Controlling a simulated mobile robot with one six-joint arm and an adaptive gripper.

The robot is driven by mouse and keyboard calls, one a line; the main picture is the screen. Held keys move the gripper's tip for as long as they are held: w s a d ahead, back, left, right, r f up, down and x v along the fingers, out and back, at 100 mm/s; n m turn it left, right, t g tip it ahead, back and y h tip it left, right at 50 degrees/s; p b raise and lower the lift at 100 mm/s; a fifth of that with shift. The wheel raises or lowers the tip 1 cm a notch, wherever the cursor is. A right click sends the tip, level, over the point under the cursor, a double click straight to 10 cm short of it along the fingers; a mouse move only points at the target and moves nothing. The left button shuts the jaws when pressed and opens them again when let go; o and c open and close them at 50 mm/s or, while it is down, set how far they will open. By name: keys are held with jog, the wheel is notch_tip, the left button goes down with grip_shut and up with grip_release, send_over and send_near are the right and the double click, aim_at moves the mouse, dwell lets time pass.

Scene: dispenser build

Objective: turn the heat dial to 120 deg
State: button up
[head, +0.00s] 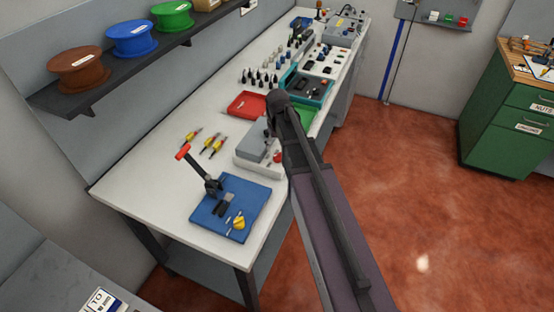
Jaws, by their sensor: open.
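A pale machine (250,160) with a grey upper part (257,139) stands on the bench, just left of my arm's end. A small red knob (278,157) shows at its right side. I cannot tell whether this knob is the heat dial, and no scale or pointer can be read. My gripper (272,130), dark and small at the end of my arm, is above the bench by the machine's far right corner. It is open; its separate fingers are hard to make out, and nothing shows in it. My arm hides part of the bench behind it.
A blue mat (250,194) with a red-handled lever press (212,185) lies at the near end. A red tray (246,104), a teal tray (321,91) and a grey device with knobs (345,28) stand farther along. Spools fill the shelf (105,87) at left.

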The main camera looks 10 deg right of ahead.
aim_at(277, 154)
jog(key=shift+f+b, duration=2.15)
jog(key=shift+f, duration=0.3)
jog(key=c, duration=1.1)
jog(key=shift+a, duration=0.2)
jog(key=shift+c, duration=0.2)
jog(key=shift+d, duration=0.15)
